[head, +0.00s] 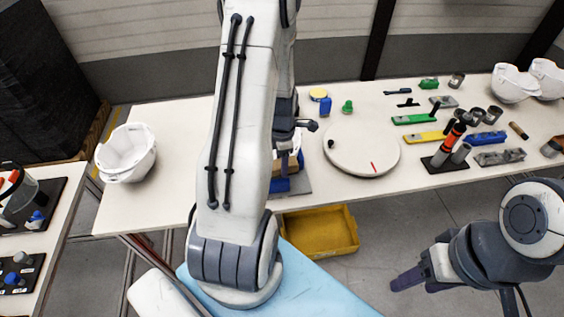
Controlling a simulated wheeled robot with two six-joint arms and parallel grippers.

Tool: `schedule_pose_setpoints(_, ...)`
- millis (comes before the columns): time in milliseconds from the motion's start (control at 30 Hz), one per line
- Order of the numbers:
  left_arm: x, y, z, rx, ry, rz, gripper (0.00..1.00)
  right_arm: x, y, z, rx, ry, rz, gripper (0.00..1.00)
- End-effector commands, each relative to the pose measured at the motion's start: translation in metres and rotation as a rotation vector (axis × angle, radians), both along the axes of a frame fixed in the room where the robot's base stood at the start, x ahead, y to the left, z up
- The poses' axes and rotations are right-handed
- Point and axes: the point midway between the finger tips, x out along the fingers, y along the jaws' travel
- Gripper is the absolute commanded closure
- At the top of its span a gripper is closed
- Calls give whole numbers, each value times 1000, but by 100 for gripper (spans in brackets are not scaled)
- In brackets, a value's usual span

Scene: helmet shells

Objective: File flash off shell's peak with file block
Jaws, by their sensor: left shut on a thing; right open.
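A white helmet shell (127,153) sits at the left end of the long table. Two more white shells (514,83) stand at its far right corner. Behind my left arm, a whitish rounded thing (294,153) shows over a blue part and a grey plate (297,184); I cannot tell if it is a shell. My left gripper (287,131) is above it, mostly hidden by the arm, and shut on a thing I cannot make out. My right gripper (408,279) is open and empty, in front of the table. Green (413,119), yellow (424,137) and blue (487,139) blocks lie at the right; which is the file block is unclear.
A round cream turntable (361,149) with a red mark is mid-table. A dark stand with orange and grey cylinders (448,150) is right of it. A yellow bin (320,231) is below the table. A side table (28,240) with black panels is at the left.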

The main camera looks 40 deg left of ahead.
Motion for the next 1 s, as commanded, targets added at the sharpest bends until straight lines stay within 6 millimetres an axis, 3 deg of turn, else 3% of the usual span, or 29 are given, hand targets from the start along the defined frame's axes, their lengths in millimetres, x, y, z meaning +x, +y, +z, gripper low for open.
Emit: schedule_pose_setpoints(1000,4,-2,-15,0,-1,-1,90,0,0,-11,0,0,0,42)
